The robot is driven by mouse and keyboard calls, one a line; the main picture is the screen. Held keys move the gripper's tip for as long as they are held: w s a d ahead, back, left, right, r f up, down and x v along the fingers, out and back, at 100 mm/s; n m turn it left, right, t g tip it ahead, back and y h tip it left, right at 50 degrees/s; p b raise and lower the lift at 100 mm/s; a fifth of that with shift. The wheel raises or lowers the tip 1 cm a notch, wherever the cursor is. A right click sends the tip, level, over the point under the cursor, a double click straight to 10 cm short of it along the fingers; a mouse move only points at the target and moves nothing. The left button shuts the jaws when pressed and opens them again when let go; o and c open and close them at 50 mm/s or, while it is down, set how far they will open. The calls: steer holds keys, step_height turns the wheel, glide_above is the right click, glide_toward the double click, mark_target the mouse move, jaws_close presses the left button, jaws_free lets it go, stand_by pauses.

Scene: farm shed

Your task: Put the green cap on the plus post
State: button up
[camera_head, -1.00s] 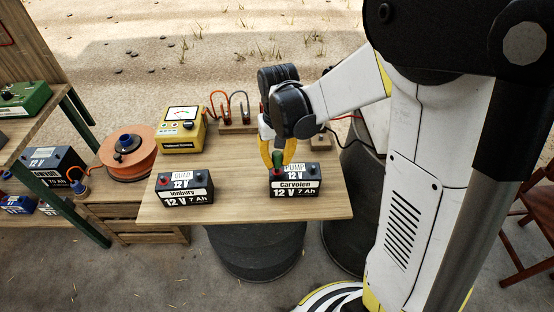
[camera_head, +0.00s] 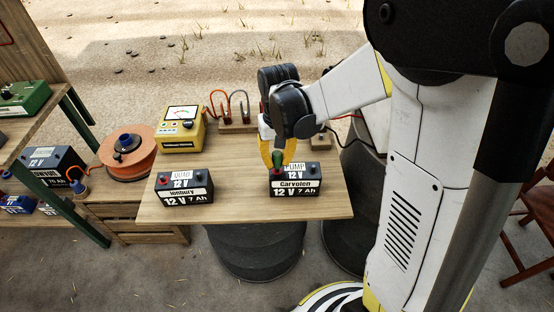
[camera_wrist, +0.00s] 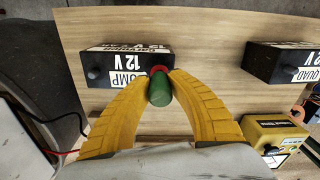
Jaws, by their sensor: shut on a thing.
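My gripper (camera_wrist: 159,88) is shut on the green cap (camera_wrist: 159,92), which sits between its yellow fingertips. The cap also shows in the head view (camera_head: 277,160). It is over the red-ringed post (camera_wrist: 160,70) of the Carvolen PUMP 12 V battery (camera_head: 295,188). The red shows just past the cap's edge in the wrist view. The cap hides most of the post, so I cannot tell whether it is seated on it. The battery's bare dark post (camera_wrist: 93,73) is at the other end.
The Ionbury QUAD battery (camera_head: 185,190) stands on the table (camera_head: 240,205) to the left. A yellow meter (camera_head: 182,130), a wooden block with orange and grey hooked leads (camera_head: 236,126) and an orange reel (camera_head: 128,152) are farther back. The table between the batteries is clear.

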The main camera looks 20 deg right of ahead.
steer(key=shift+f, duration=0.2)
steer(key=shift+f+b, duration=0.4)
steer(key=shift+b, duration=0.05)
steer(key=shift+f+b, duration=0.6)
steer(key=shift+b, duration=0.05)
stand_by(1.1)
steer(key=o, duration=0.9)
steer(key=shift+r, duration=0.1)
steer(key=shift+r+p, duration=3.45)
steer(key=shift+r, duration=1)
